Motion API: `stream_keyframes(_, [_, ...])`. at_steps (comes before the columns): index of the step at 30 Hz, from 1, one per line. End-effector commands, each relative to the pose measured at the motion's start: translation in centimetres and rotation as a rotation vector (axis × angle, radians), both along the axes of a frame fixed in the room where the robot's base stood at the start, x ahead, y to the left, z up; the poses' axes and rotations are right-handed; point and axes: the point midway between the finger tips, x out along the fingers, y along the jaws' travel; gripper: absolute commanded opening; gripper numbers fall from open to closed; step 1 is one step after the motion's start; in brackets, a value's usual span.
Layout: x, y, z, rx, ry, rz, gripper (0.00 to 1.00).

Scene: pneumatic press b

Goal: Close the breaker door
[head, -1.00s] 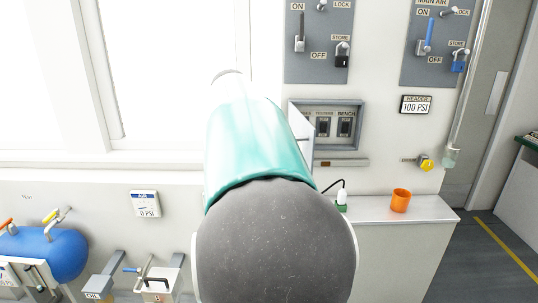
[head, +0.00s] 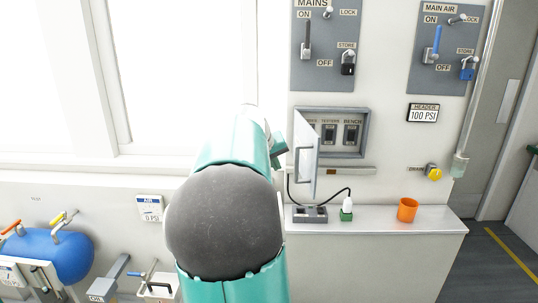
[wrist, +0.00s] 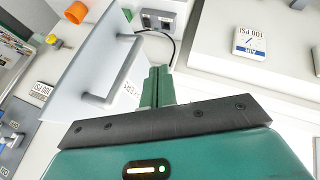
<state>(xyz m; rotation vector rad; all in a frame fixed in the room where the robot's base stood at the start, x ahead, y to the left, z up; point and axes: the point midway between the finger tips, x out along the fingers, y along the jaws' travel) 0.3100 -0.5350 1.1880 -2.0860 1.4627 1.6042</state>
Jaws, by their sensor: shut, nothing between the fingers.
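The breaker box (head: 367,133) is a grey-framed recess on the wall with dark breaker switches inside. Its door (head: 304,150) is a pale panel standing open at the box's left side, jutting out from the wall. In the wrist view the door (wrist: 84,70) is at the left, with a grey bar handle (wrist: 122,73). My gripper (head: 279,150) is just left of the door in the head view, partly hidden behind my arm. In the wrist view its fingers (wrist: 157,82) are together and empty, to the right of the handle. I cannot tell whether they touch the door.
Below the box, a counter (head: 400,225) holds a grey socket block (head: 310,214), a plug with a black cable (head: 347,208) and an orange cup (head: 407,209). Lever panels with padlocks (head: 323,75) hang above. A blue tank (head: 62,252) stands at lower left.

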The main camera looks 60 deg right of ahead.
Motion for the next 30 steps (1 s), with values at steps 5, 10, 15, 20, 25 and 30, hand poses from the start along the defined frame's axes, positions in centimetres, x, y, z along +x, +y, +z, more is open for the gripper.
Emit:
stream_keyframes(5, [-1.6,-2.2,-0.5,-0.001,-0.001,-0.002,0.0])
stream_keyframes(10, [-2.4,-3.2,-0.5,0.0,0.0,0.002,0.0])
stream_keyframes(15, [-2.6,-3.4,-0.5,-0.001,0.0,0.004,0.0])
stream_keyframes(20, [-2.6,-3.4,-0.5,-0.001,0.0,0.004,0.0])
stream_keyframes(25, [-2.8,-3.4,-0.5,-0.001,0.0,0.009,0.0])
stream_keyframes(30, [-3.7,-3.8,-0.4,0.0,-0.002,0.038,0.0])
